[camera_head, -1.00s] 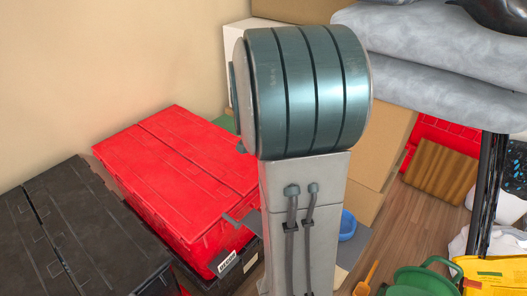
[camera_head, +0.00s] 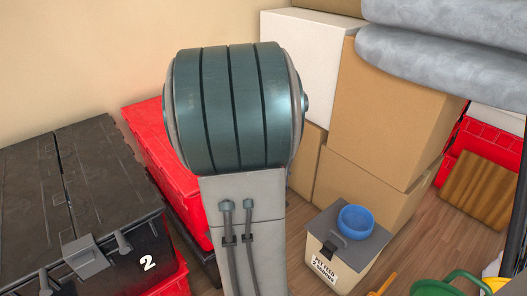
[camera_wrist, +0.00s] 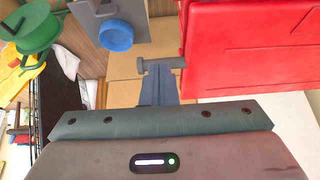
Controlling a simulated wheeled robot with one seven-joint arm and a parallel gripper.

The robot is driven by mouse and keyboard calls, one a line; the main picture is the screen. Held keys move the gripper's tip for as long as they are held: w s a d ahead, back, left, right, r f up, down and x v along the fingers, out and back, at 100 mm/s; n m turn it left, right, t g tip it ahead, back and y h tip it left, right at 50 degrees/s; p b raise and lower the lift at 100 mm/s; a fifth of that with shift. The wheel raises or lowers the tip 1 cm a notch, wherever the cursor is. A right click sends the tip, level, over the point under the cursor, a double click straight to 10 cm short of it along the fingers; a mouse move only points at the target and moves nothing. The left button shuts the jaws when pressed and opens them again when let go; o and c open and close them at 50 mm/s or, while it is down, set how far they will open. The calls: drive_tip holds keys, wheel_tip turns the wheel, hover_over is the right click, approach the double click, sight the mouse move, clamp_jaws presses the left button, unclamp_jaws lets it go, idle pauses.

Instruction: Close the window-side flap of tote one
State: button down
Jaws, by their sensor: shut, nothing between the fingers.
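A black tote (camera_head: 148,228) marked 2 stands at the left in the head view, its two lid flaps lying flat. A red tote (camera_head: 170,150) stands behind it to the right, largely hidden by my arm; its red surface (camera_wrist: 255,40) also shows at the right in the wrist view. I read no number on the red tote, and the state of its hidden flap cannot be told. My gripper (camera_wrist: 160,68) is shut and empty in the wrist view, close to the left edge of the red surface. The head view does not show my gripper.
Cardboard boxes (camera_head: 386,110) stand behind and right of my arm. A pet feed bin (camera_head: 335,265) with a blue bowl (camera_head: 356,221) on its lid stands at the front. Grey rolls (camera_head: 430,50) overhang at upper right. Some wooden floor (camera_head: 440,235) is clear.

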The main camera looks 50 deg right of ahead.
drive_tip(key=shift+w+a+f+b, duration=0.1)
drive_tip(key=shift+a+f+b, duration=0.15)
drive_tip(key=shift+f, duration=0.3)
drive_tip(key=shift+w+a+f+b, duration=0.1)
drive_tip(key=shift+a+f+b, duration=0.05)
drive_tip(key=shift+f+b, duration=0.3)
drive_tip(key=w+a+r+p, duration=0.1)
drive_tip(key=a+r+p, duration=0.3)
drive_tip(key=a, duration=0.6)
drive_tip(key=shift+w+a+r+p, duration=0.15)
drive_tip(key=shift+w+a+p, duration=0.15)
drive_tip(key=shift+p, duration=0.2)
drive_tip(key=shift+a+r, duration=0.1)
